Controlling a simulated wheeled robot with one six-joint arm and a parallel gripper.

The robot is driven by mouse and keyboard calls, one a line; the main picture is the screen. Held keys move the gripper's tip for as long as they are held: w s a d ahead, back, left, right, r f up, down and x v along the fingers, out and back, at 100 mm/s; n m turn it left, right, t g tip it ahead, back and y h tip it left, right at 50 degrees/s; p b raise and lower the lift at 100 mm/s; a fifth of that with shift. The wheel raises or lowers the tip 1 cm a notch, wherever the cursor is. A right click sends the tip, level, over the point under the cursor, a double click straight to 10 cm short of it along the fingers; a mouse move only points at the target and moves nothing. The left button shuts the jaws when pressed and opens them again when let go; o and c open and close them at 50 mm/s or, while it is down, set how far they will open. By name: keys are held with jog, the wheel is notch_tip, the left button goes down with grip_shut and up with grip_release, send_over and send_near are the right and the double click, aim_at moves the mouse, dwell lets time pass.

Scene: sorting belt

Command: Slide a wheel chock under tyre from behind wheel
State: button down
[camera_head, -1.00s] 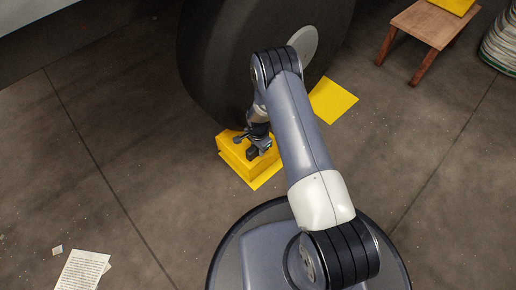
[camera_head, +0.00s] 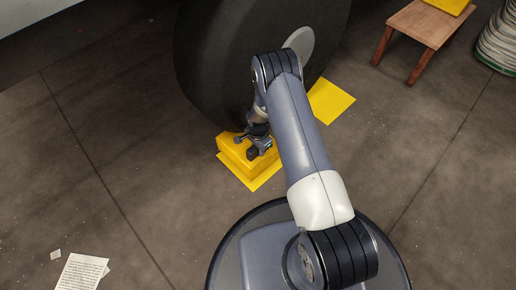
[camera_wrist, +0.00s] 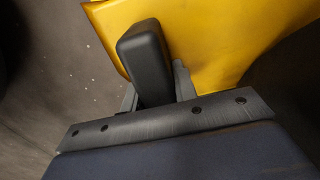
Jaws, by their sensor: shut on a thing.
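The yellow wheel chock (camera_head: 232,150) sits low at the near side of the big dark tyre (camera_head: 215,70), on or just above a yellow floor patch (camera_head: 267,178). My gripper (camera_head: 257,148) reaches down onto the chock and is shut on it. A dark curved shape at the right there may be the tyre. Whether the chock touches the tyre cannot be told; my arm and gripper hide part of the contact.
Another yellow patch (camera_head: 331,101) lies right of the tyre. A wooden stool (camera_head: 424,28) with a yellow thing on top and a pale coiled stack (camera_head: 497,45) stand at the upper right. Paper sheets (camera_head: 80,272) lie at the lower left.

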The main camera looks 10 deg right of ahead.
jog(key=shift+f, duration=0.3)
dwell(0.5)
jog(key=c, duration=1.5)
grip_release()
jog(key=o, duration=0.5)
jog(key=shift+s+f, duration=0.1)
jog(key=shift+c, duration=0.2)
jog(key=shift+s, duration=0.1)
jog(key=r+p, duration=0.1)
jog(key=r, duration=0.2)
jog(key=r+p, duration=0.2)
jog(key=r, duration=0.2)
jog(key=r+p, duration=0.1)
jog(key=r, duration=0.3)
jog(key=shift+w+r+p, duration=0.1)
jog(key=shift+w+p, duration=0.2)
jog(key=shift+p, duration=0.05)
notch_tip(320, 180, down, 11)
jog(key=b, duration=0.5)
jog(key=shift+s+r, duration=0.1)
jog(key=shift+r, duration=0.2)
